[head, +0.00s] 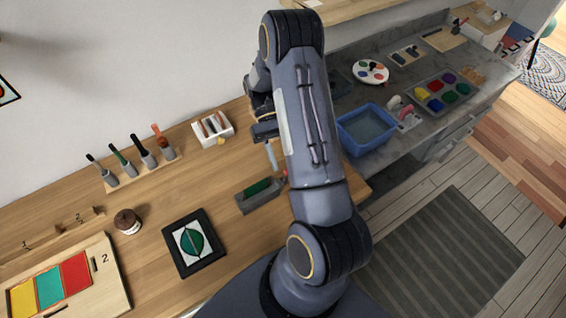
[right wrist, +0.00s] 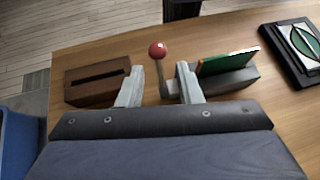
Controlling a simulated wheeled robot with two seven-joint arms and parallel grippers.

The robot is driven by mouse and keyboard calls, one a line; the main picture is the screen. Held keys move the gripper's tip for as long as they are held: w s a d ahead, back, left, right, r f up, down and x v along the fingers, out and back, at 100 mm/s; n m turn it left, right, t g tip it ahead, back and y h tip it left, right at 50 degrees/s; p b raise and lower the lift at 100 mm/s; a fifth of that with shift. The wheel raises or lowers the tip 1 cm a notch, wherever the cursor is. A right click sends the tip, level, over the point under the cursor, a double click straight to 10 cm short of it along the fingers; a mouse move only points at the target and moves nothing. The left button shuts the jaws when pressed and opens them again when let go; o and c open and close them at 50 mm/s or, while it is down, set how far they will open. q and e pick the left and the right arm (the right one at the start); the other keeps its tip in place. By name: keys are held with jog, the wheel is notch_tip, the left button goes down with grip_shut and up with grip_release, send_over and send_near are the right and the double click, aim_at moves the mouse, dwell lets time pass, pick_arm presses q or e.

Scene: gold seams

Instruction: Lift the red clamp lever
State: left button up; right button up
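The clamp lever (right wrist: 157,52) is a thin grey stem with a round red knob, standing upright from a grey clamp (right wrist: 231,80). The clamp holds a green board (right wrist: 227,61). In the right wrist view, my right gripper (right wrist: 159,77) is open, its two pale fingers apart, with the lever showing between them and its knob beyond the fingertips. I see no finger touching the lever. In the head view, the clamp (head: 262,199) lies just left of my right arm, which hides part of the lever area. My left gripper is not in view.
A dark brown slotted block (right wrist: 97,84) stands left of the fingers in the right wrist view. A black-framed green picture (head: 194,243), a brown jar (head: 127,221) and a tool rack (head: 143,172) are on the bench. A blue basin (head: 367,128) stands right of my arm.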

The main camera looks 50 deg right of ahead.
jog(key=b+v, duration=0.1)
jog(key=v, duration=0.5)
jog(key=shift+s, duration=0.1)
dwell(0.5)
